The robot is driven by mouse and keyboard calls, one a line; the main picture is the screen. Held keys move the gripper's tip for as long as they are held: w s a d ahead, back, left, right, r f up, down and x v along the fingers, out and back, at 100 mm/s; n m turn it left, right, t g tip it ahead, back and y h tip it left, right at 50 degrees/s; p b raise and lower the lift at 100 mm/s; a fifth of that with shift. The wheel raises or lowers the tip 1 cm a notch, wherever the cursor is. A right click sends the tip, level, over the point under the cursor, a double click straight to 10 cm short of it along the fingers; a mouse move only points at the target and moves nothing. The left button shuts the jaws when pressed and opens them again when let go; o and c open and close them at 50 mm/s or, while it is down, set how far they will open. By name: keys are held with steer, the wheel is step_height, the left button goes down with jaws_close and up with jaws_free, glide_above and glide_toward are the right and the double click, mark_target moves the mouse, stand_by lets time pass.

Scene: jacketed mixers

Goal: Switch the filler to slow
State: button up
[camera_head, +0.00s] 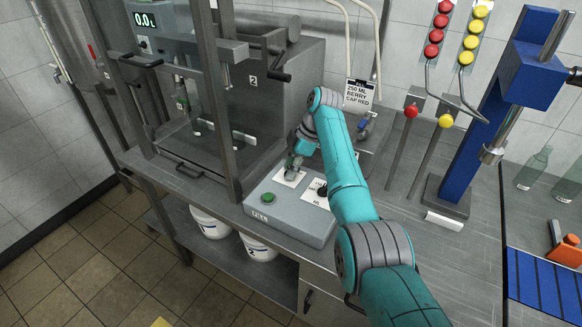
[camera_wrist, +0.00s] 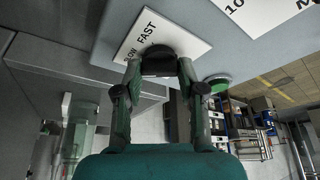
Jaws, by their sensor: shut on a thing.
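The filler's grey control box (camera_head: 290,222) sits at the front of the bench. On it is a white plate (camera_head: 283,180) marked FAST and SLOW, whose lettering reads in the wrist view (camera_wrist: 183,36). A black round selector knob (camera_wrist: 158,60) stands on this plate. My gripper (camera_head: 293,168) reaches down to it, and in the wrist view both fingers (camera_wrist: 158,74) are shut on the knob's sides. The fingers hide part of the knob and the end of the SLOW word. I cannot tell which way the knob points.
A green button (camera_head: 268,198) is on the same box, left of the plate. A second black knob (camera_head: 321,190) on its own white plate is to the right. The filler's frame post (camera_head: 213,110) rises close left of my gripper. A blue stand (camera_head: 480,130) is further right.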

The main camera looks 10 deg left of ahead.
steer(key=o, duration=1.1)
steer(key=shift+o, duration=0.2)
steer(key=v, duration=1.2)
steer(key=shift+f, duration=0.1)
